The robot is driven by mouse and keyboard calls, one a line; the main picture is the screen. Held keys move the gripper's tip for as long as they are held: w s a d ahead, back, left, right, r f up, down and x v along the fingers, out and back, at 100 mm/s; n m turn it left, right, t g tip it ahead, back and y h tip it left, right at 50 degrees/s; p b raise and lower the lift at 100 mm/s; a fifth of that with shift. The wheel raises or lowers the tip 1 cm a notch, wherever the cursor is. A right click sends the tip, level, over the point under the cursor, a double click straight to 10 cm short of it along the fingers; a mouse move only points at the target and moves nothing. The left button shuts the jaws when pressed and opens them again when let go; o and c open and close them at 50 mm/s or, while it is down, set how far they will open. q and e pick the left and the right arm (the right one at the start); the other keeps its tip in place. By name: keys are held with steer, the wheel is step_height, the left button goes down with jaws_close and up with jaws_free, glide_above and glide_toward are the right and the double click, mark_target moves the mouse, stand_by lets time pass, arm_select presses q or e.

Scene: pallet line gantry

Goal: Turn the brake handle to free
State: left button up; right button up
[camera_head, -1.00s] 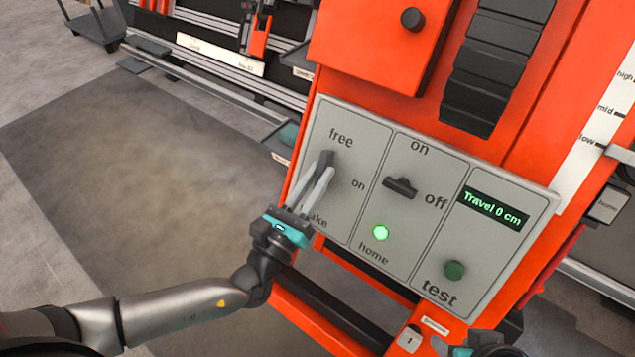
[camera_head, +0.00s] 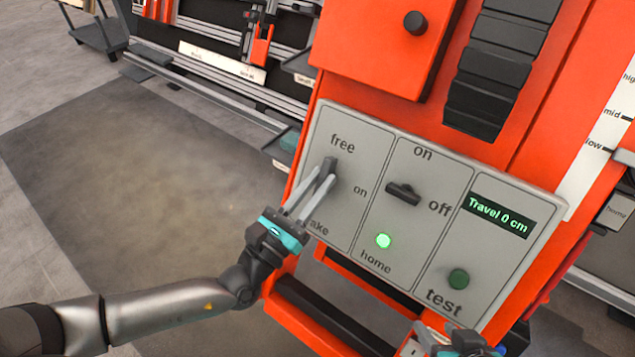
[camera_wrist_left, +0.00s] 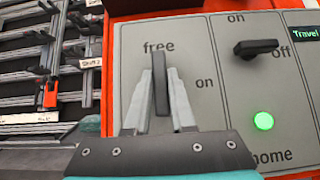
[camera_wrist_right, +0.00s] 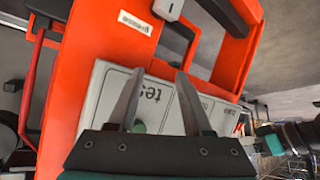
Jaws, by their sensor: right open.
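The brake handle (camera_head: 330,165) is a dark lever on the left section of the grey control panel (camera_head: 480,265). It points up toward the "free" label, and its top also shows in the left wrist view (camera_wrist_left: 159,70). My left gripper (camera_head: 326,172) has a finger along each side of the handle, closed in close against it. The "brake" label below is partly covered by this gripper. My right gripper (camera_wrist_right: 159,72) is open and empty, low in front of the panel near the test button.
A dark on/off switch (camera_head: 403,193), a lit green home light (camera_head: 383,241), a green test button (camera_head: 458,278) and a display (camera_head: 498,216) reading "Travel 0 cm" share the panel. The orange gantry frame (camera_head: 365,50) surrounds it. Open floor (camera_head: 140,190) lies to the left.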

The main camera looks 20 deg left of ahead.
arm_select(q)
steer(key=o, duration=0.5)
steer(key=shift+c, duration=0.2)
steer(key=p+v, duration=0.2)
steer(key=v, duration=1.3)
arm_select(e)
steer(key=s+d+g, duration=0.1)
steer(key=s+d+g+h, duration=0.1)
steer(key=s+d, duration=0.1)
steer(key=shift+s+d+r+g, duration=0.1)
steer(key=shift+d+r+g, duration=0.1)
steer(key=shift+g, duration=0.2)
arm_select(q)
steer(key=shift+s, duration=0.15)
arm_select(e)
steer(key=shift+s, duration=0.1)
